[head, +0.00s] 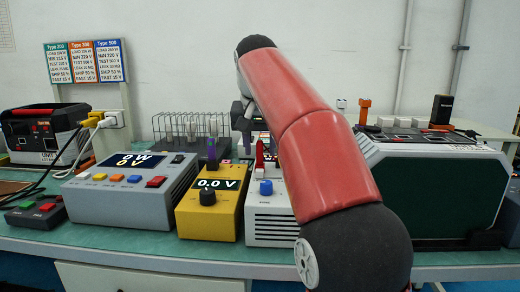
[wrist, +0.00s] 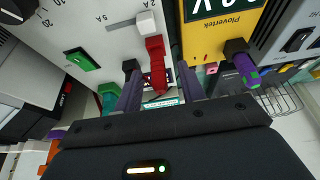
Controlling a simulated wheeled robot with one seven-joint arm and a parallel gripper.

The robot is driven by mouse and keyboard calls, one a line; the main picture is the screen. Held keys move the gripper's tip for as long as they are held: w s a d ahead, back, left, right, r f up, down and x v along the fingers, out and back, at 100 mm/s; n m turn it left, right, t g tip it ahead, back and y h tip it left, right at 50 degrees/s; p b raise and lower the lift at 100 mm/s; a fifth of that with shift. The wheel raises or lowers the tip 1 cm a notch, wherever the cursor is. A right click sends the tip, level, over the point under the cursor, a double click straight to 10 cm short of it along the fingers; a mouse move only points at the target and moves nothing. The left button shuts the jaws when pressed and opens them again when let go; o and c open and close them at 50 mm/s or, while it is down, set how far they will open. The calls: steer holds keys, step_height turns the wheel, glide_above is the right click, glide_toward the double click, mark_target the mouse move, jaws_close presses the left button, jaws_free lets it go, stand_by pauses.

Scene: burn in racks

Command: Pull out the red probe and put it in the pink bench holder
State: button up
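The red probe (wrist: 155,52) stands in a socket of the white instrument (wrist: 95,30) in the wrist view. It also shows upright in the head view (head: 260,154), on the white instrument (head: 272,229) beside the yellow meter. My gripper (wrist: 160,80) has its two dark fingers apart, one on each side of the red probe, with gaps visible. In the head view my arm hides most of the gripper.
A purple probe (head: 211,152) stands on the yellow meter (head: 211,222). Black (wrist: 130,67) and green (wrist: 108,92) plugs stand left of the red probe. A grey box (head: 130,205) and a wire rack (head: 190,127) are to the left; a large dark-fronted unit (head: 440,190) is at right.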

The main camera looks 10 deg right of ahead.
steer(key=shift+x, duration=0.8)
steer(key=shift+c, duration=0.4)
steer(key=c, duration=0.7)
jaws_close()
